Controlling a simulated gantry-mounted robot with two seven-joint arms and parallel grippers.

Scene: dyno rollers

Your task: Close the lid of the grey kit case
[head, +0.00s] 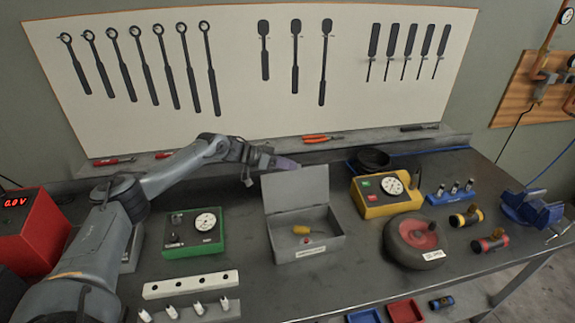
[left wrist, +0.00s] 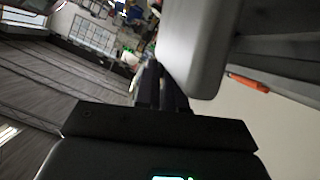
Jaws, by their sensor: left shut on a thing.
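The grey kit case (head: 330,246) sits on the bench in the middle of the head view. Its lid (head: 296,190) stands open, roughly upright at the back edge. A yellow object and a small red object lie inside the case. My left gripper (head: 284,164) reaches in from the left, at the top edge of the lid. It is shut on the lid, though the exact contact is hard to see. In the left wrist view a grey panel (left wrist: 195,45), which looks like the lid, is right beside the dark fingers (left wrist: 163,92). My right gripper is not in view.
A green gauge box (head: 195,236) stands left of the case. A yellow gauge box (head: 384,196) and a round roller with a red face (head: 414,240) stand to its right. A white block with holes (head: 190,284) lies front left. Bench before the case is mostly clear.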

